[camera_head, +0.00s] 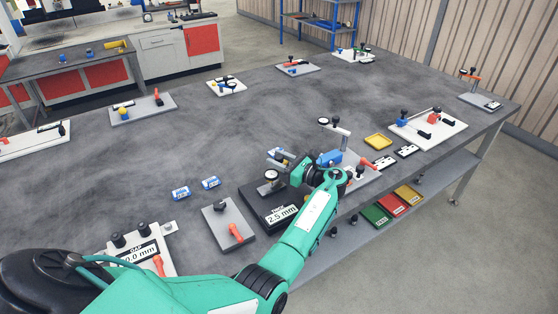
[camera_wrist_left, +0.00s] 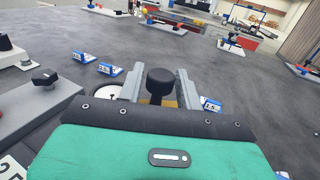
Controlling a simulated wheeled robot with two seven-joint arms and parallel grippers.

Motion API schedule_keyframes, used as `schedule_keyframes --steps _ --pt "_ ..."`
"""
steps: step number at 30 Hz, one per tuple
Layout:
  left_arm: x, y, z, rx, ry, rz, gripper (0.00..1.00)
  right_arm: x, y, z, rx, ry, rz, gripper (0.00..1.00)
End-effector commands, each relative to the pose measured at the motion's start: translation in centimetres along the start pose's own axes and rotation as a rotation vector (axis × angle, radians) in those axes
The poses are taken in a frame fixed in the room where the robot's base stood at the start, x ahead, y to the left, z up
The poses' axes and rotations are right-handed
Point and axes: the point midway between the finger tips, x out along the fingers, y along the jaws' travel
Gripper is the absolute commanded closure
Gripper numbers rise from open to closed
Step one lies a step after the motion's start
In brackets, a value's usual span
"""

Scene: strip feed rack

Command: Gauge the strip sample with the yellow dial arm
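My left gripper (camera_head: 283,157) reaches over the black gauge base (camera_head: 258,209), which carries a "2.5 mm" display (camera_head: 281,215). A round white-faced dial (camera_head: 271,175) stands left of the gripper; it also shows in the left wrist view (camera_wrist_left: 105,93). In that view a black knob (camera_wrist_left: 160,82) stands between the two grey fingers, with a small yellow part (camera_wrist_left: 169,103), probably of the dial arm, below it. The fingers look apart, with slim gaps beside the knob. Most of the yellow arm is hidden, and I cannot make out the strip sample. My right gripper is out of view.
Two blue-white tags (camera_head: 180,193) (camera_head: 211,183) lie left of the base. A grey plate with an orange handle (camera_head: 236,233) and a white "0.0 mm" unit (camera_head: 140,251) stand nearer. The table's middle is clear.

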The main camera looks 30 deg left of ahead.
Motion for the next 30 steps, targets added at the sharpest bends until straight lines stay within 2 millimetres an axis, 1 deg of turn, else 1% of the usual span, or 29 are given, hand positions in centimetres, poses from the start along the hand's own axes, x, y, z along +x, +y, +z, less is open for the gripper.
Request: schedule_keyframes --steps 10,14,17,24,27,30 --pt "-0.1 0.0 -0.1 0.001 0.001 -0.001 0.53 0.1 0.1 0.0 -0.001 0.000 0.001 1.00" --pt "-1.2 0.0 -0.2 0.000 0.001 -0.002 0.53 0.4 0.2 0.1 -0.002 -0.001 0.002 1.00" --pt "-2.9 0.0 -0.4 -0.001 0.003 -0.003 0.53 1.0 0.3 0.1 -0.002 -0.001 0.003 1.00" --pt "-8.5 -0.1 -0.3 -0.001 0.002 -0.003 0.53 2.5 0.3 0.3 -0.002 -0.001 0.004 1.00" --pt "-10.6 -0.1 -0.3 -0.001 0.002 -0.002 0.53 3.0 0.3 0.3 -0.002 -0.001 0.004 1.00" --pt "-12.1 0.0 -0.2 0.000 0.001 -0.002 0.53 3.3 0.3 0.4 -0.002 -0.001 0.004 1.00"
